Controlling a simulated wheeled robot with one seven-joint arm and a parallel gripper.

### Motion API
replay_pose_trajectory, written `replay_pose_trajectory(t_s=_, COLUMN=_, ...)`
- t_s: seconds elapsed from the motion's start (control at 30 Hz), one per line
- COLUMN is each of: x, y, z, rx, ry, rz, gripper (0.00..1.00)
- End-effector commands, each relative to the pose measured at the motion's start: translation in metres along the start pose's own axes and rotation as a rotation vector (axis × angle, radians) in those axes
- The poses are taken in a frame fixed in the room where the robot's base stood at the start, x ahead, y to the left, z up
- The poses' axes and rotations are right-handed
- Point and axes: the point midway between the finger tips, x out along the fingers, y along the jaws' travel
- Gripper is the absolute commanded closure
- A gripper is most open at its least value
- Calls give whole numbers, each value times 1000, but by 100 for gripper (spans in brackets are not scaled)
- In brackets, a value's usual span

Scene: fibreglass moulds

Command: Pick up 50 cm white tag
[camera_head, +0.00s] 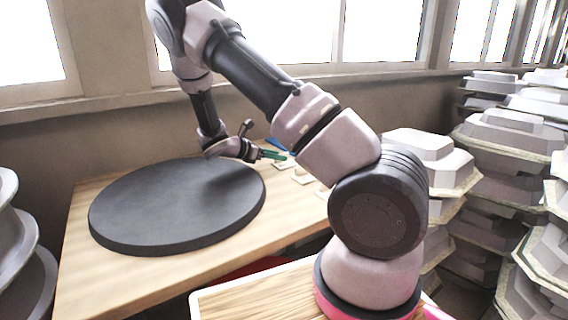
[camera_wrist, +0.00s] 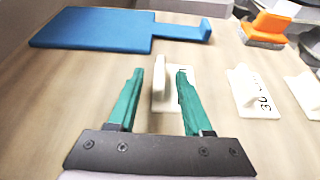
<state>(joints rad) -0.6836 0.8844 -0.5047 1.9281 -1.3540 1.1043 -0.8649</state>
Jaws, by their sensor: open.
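In the wrist view my gripper (camera_wrist: 160,76) has two green fingers, apart with nothing held. A white tag (camera_wrist: 160,90) with an upright white grip lies on the table between and just beyond the fingertips. Its lettering is mostly hidden behind the right finger, so I cannot read whether it says 50. A second white tag (camera_wrist: 243,92) lies to the right with black print that looks like 30. A third white tag (camera_wrist: 305,92) is cut by the right edge. In the head view my gripper (camera_head: 272,155) is low over the table's far side, near small pale tags (camera_head: 301,176).
A blue flat tool with a handle (camera_wrist: 95,28) lies beyond the fingers at left. An orange-handled tool (camera_wrist: 266,26) is at the back right. A large dark round disc (camera_head: 175,205) covers much of the wooden table (camera_head: 85,285). Stacked moulds (camera_head: 500,140) stand at right.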

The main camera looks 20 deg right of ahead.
Motion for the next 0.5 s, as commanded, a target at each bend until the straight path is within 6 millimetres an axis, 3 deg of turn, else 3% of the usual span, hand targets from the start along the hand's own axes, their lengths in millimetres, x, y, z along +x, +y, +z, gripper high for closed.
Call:
replay_pose_trajectory(t_s=0.27, x=5, y=0, z=0, rx=0, ry=1, rz=1, gripper=50)
replay_pose_trajectory(t_s=0.4, x=4, y=0, z=0, rx=0, ry=1, rz=1, gripper=100)
replay_pose_trajectory(t_s=0.5, x=4, y=0, z=0, rx=0, ry=1, rz=1, gripper=100)
